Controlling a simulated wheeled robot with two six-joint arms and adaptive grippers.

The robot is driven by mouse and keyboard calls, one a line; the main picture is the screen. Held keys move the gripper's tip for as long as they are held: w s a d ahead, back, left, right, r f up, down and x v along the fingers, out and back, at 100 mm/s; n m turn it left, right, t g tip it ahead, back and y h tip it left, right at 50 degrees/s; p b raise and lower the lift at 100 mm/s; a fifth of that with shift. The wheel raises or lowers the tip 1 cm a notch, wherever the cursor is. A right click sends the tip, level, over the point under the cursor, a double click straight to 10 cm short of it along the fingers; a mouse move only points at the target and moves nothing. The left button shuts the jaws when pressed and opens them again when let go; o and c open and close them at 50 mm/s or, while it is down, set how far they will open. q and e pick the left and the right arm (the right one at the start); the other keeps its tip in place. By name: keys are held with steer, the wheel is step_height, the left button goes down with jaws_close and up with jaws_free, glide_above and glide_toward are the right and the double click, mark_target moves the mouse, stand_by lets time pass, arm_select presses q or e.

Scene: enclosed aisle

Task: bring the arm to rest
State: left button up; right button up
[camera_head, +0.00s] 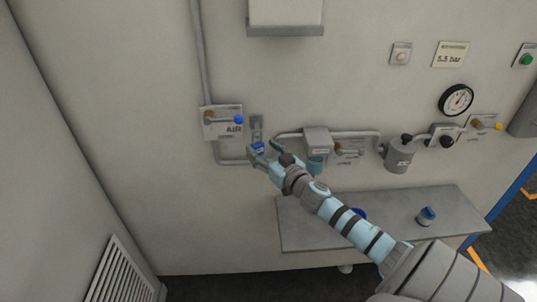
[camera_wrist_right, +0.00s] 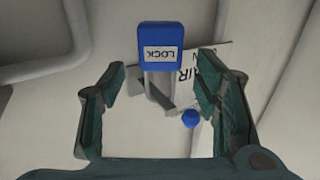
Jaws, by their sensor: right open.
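My right arm reaches in from the lower right of the head view to the wall. My right gripper (camera_head: 268,152) is at the wall, below and right of the panel marked AIR (camera_head: 222,113). In the wrist view the green fingers of this gripper (camera_wrist_right: 160,76) are open and apart. A blue padlock with a LOCK label (camera_wrist_right: 161,37) shows beyond the fingertips, between them in the picture, and no finger visibly touches it. The padlock also shows small in the head view (camera_head: 258,148), beside the gripper. My left gripper is not in view.
A grey shelf (camera_head: 295,232) lies below my right arm and carries a blue-topped item (camera_head: 427,215). Pipes, a grey filter bowl (camera_head: 399,155) and a gauge (camera_head: 456,99) are on the wall to the right. A grey box (camera_head: 286,12) is above. The wall at left is bare.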

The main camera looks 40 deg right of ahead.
steer(key=s, duration=0.4)
steer(key=shift+a+r, duration=0.1)
steer(key=shift+a, duration=0.15)
